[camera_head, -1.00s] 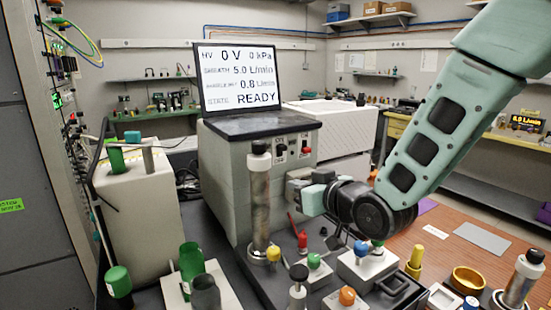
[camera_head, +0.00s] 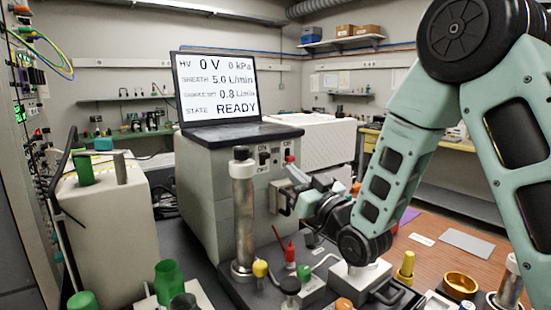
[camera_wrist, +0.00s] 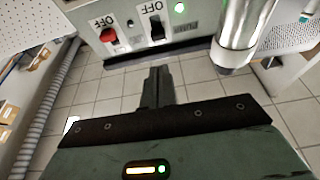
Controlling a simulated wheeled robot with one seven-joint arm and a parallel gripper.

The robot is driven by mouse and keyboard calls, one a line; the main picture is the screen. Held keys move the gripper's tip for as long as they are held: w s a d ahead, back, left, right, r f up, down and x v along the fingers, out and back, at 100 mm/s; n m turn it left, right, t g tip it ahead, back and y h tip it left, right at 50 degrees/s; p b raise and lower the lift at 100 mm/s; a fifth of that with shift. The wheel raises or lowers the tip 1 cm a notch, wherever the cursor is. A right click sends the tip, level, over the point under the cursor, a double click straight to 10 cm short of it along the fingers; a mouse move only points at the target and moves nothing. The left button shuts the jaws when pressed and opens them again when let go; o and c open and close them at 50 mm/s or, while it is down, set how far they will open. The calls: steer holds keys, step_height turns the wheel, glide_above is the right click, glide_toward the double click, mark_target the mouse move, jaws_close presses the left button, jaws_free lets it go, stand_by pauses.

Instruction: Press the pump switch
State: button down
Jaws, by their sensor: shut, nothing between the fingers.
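A grey-green box (camera_head: 213,190) carries a front panel with two rocker switches. The black switch (camera_head: 264,159) and the red switch (camera_head: 289,159) show in the head view. In the wrist view, upside down, the red switch (camera_wrist: 109,36) is left and the black switch (camera_wrist: 157,30) right, each beside an OFF label. I cannot read which is the pump switch. My gripper (camera_wrist: 158,72) is shut and empty. Its fingertips point at the panel, in line with the black switch in the wrist view, with a gap in the picture. In the head view the gripper partly covers the panel.
A green light (camera_wrist: 180,9) glows beside the black switch. A metal cylinder (camera_head: 243,215) stands close in front of the box. A screen (camera_head: 220,88) on top reads READY. Bottles and a gold dish (camera_head: 460,283) stand on the bench below.

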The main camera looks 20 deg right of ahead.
mark_target(263, 145)
steer(key=p+x, duration=0.3)
steer(key=x, duration=0.6)
steer(key=shift+w+a+r, duration=0.1)
steer(key=shift+w+a, duration=0.05)
steer(key=shift+w, duration=0.2)
